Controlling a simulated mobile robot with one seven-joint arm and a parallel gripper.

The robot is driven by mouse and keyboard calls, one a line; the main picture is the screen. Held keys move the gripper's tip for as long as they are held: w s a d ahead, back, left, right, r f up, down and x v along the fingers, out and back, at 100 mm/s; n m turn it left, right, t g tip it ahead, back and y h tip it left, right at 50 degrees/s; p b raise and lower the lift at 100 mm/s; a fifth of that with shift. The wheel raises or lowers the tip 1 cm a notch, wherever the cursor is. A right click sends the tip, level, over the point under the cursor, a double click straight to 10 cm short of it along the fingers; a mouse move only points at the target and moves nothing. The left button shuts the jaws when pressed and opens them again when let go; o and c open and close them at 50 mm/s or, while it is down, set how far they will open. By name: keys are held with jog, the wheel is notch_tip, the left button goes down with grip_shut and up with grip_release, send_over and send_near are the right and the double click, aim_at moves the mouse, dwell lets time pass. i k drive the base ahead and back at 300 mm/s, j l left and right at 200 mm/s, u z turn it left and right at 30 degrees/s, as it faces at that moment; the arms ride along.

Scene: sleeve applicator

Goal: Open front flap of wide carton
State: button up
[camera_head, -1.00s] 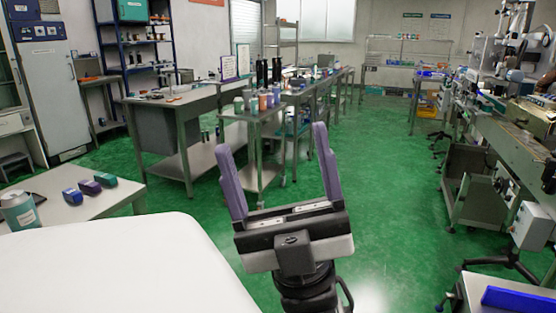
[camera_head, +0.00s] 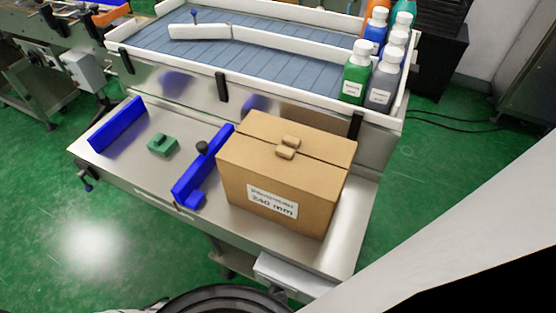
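A wide cardboard carton (camera_head: 245,177) stands on the right part of a metal table. A label reading 240 mm is on its front face. Its top is closed: two flaps meet along a dark seam. The front flap (camera_head: 260,153) and the rear flap (camera_head: 300,130) each carry a small tan knob near the middle of the seam. My gripper is not in view now.
The metal table (camera_head: 130,178) also holds blue rails (camera_head: 118,126), a green block (camera_head: 162,145) and a black knob (camera_head: 202,147). Behind it runs a conveyor (camera_head: 150,40) with white side walls and several bottles (camera_head: 356,75) at its right end. Green floor (camera_head: 440,150) is open at right.

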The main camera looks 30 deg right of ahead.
aim_at(280, 163)
jog(key=k+l+z, duration=0.15)
jog(key=k+z, duration=0.2)
jog(key=k, duration=0.3)
jog(key=j+z, duration=0.15)
jog(key=z, duration=1.1)
jog(key=k+j, duration=0.1)
jog(key=j, duration=0.35)
jog(key=k+j+z, duration=0.15)
jog(key=j, duration=0.3)
jog(key=i+j, duration=0.35)
